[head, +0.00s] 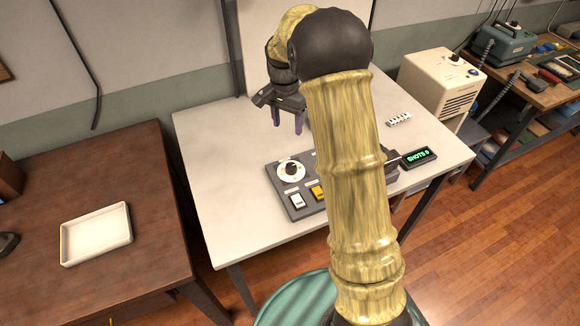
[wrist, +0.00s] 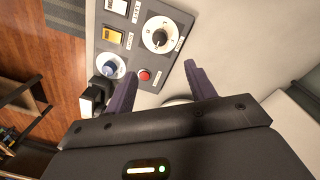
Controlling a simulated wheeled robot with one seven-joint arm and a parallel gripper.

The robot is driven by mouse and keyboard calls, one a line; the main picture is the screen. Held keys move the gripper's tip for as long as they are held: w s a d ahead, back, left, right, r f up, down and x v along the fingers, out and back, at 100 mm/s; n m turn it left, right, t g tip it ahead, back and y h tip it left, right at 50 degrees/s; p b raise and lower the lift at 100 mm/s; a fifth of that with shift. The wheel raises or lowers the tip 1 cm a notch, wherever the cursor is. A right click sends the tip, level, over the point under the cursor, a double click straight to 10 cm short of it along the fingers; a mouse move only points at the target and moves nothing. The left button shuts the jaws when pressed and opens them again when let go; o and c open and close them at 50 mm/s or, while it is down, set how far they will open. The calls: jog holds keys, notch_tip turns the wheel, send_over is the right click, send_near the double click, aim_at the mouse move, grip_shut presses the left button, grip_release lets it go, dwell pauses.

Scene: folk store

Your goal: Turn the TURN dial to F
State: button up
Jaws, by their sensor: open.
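In the head view, a round white dial with a black knob (head: 291,171) sits at the left end of a dark control panel (head: 276,186). The labels are too small to tell which is TURN, and the pointer settings cannot be read. My gripper (head: 287,118) is open and empty, above the table behind the panel. Its two fingers (wrist: 161,88) are apart and touch no knob. My arm hides the panel's middle and right.
The panel has a white switch (head: 297,200), an orange switch (head: 318,192) and a red button (wrist: 144,75). A display reading "SHOTS" (head: 418,158) stands right on the white table (head: 205,135). A white tray (head: 96,235) lies on the brown desk. The white table's left side is clear.

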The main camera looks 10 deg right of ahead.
aim_at(290, 167)
jog(key=f+p, duration=0.1)
jog(key=f, duration=0.4)
jog(key=f+p, duration=0.1)
jog(key=f, duration=0.5)
jog(key=f+p, duration=0.1)
jog(key=f, duration=0.5)
jog(key=shift+s+d+f, duration=0.15)
jog(key=shift+s+d, duration=0.15)
jog(key=shift+s, duration=0.05)
jog(key=shift+c, duration=0.4)
jog(key=c, duration=0.9)
